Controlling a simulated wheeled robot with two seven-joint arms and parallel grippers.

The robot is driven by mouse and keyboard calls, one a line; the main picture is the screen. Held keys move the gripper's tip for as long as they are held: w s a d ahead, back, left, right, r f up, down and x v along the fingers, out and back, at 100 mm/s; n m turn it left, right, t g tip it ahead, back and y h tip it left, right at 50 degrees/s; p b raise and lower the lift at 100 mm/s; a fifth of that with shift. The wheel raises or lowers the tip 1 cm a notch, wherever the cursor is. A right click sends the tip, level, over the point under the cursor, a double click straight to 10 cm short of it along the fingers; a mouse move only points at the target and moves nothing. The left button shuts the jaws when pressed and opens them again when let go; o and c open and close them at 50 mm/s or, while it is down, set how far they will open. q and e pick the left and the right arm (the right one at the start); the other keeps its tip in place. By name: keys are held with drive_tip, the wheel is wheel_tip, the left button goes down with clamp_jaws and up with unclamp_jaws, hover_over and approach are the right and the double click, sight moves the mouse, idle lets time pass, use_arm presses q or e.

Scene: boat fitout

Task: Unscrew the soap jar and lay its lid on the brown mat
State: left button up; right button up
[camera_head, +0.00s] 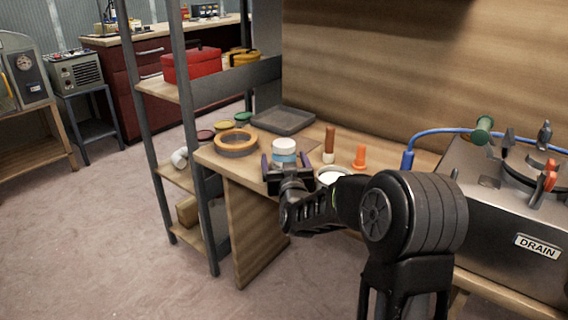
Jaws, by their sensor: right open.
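The soap jar (284,158), with a white lid (284,145) and a blue band, stands upright on the wooden bench. The lid sits on top of it. My right gripper (286,164) is open, its two purple-padded fingers to either side of the jar as seen from here. I cannot tell whether they touch it. Its wrist hides the jar's base. A flat brown patch just behind and right of the jar looks like the brown mat (307,146), partly hidden. My left gripper is not in view.
A tan ring (236,141) lies left of the jar, and a dark tray (284,120) lies behind. A brown-handled tool (329,143), an orange peg (359,157) and a white-topped round container (331,175) are to the right. A steel sink unit (500,235) fills the right side.

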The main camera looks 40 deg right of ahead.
drive_tip(key=shift+w+d, duration=0.2)
drive_tip(key=shift+w, duration=0.1)
idle(0.4)
drive_tip(key=c, duration=1.7)
drive_tip(key=shift+c, duration=0.2)
drive_tip(key=shift+r, duration=0.15)
wheel_tip(320, 180, up, 10)
drive_tip(key=p, duration=0.3)
